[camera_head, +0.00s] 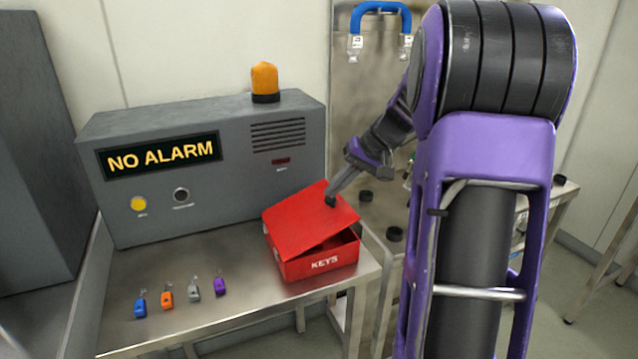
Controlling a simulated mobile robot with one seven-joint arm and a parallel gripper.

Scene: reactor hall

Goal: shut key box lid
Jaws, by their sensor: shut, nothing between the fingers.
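The red key box (322,262), marked KEYS, stands on the right part of the steel table. Its red lid (308,222) is partly open, tilted over the box with a dark gap along the front and right. My gripper (331,200) is shut and empty, with its fingertips at the upper right part of the lid. It appears to touch the lid, but I cannot tell for sure. The inside of the box is mostly hidden.
A grey alarm cabinet (225,200) with an orange beacon (265,82) stands behind. A blue handle (381,8) is on the panel behind my arm.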

